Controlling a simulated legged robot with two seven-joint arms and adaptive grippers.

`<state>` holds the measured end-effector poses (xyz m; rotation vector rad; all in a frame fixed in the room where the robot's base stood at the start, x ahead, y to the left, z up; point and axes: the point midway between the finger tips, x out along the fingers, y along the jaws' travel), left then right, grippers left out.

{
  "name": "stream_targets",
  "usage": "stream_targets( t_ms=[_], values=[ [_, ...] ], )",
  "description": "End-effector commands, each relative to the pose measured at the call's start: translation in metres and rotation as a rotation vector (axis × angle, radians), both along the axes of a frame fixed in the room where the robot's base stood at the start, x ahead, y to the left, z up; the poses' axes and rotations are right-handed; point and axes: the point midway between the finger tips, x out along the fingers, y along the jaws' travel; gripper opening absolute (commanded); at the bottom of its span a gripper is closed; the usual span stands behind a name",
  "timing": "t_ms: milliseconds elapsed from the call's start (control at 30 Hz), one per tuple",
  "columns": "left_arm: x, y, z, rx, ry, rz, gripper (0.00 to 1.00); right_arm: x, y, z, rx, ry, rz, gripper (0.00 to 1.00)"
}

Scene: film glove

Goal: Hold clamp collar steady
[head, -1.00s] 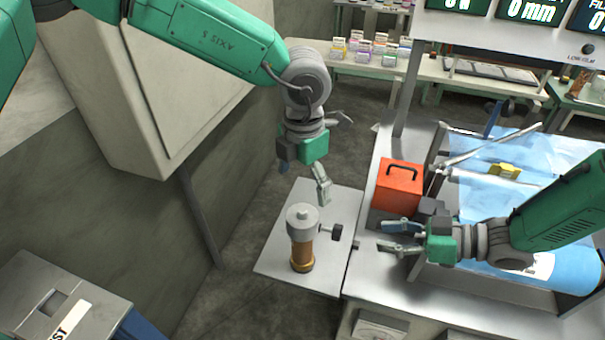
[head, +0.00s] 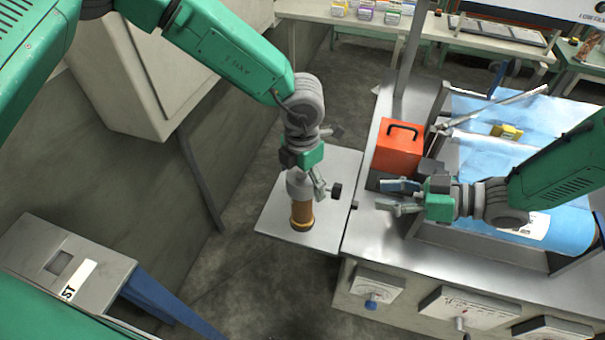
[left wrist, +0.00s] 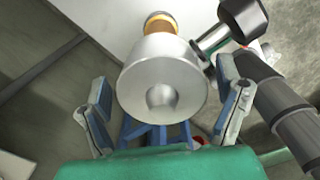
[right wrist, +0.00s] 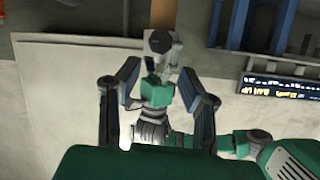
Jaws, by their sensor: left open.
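The clamp collar is a round silver metal piece on top of an upright amber cylinder (head: 302,214) with gold bands. The collar fills the middle of the left wrist view (left wrist: 150,68), with a dark side knob (left wrist: 243,18) on a short metal stem. My left gripper (head: 308,188) is open over the stand's top, one finger on each side of the collar, and partly hides it in the head view. Gaps show beside the collar, so contact is not visible. My right gripper (head: 396,196) is open and empty beside the orange box, with fingers apart in the right wrist view (right wrist: 160,70).
The cylinder stands on a grey plate (head: 270,217) joined to the metal bench. An orange box (head: 398,150) with a black handle sits on the bench. Blue film sheets (head: 482,165) and a yellow piece (head: 507,131) lie to the right. Grey wall is at left.

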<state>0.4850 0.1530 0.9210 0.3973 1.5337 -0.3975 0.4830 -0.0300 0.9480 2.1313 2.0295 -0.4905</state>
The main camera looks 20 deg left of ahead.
Motion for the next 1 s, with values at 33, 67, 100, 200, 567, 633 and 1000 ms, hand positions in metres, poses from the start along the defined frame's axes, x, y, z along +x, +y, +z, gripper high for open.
stream_targets(
  t_ms=[33, 67, 100, 200, 567, 633, 1000],
  values=[
    [0.0, 0.0, 0.0, 0.0, 0.0, 0.0, 0.85, 0.0, 0.0, 0.0, 0.0, 0.0, 0.0, 0.34],
    [0.0, 0.0, 0.0, 0.0, 0.0, 0.0, 0.85, 0.0, 0.0, 0.0, 0.0, 0.0, 0.0, 0.34],
    [0.0, 0.0, 0.0, 0.0, 0.0, 0.0, 0.71, 0.0, 0.0, 0.0, 0.0, 0.0, 0.0, 0.34],
    [0.0, 0.0, 0.0, 0.0, 0.0, 0.0, 0.36, 0.0, 0.0, 0.0, 0.0, 0.0, 0.0, 0.34],
    [0.0, 0.0, 0.0, 0.001, 0.0, 0.0, 0.11, 0.007, 0.008, -0.013, -0.011, -0.061, -0.078, 0.53],
    [0.0, 0.0, 0.0, 0.001, 0.0, 0.0, 0.11, 0.012, 0.013, -0.023, -0.033, -0.1, -0.137, 0.53],
    [0.0, 0.001, 0.0, 0.001, 0.0, 0.001, 0.11, 0.023, -0.023, -0.094, -0.373, -0.062, -0.377, 0.53]
  ],
)
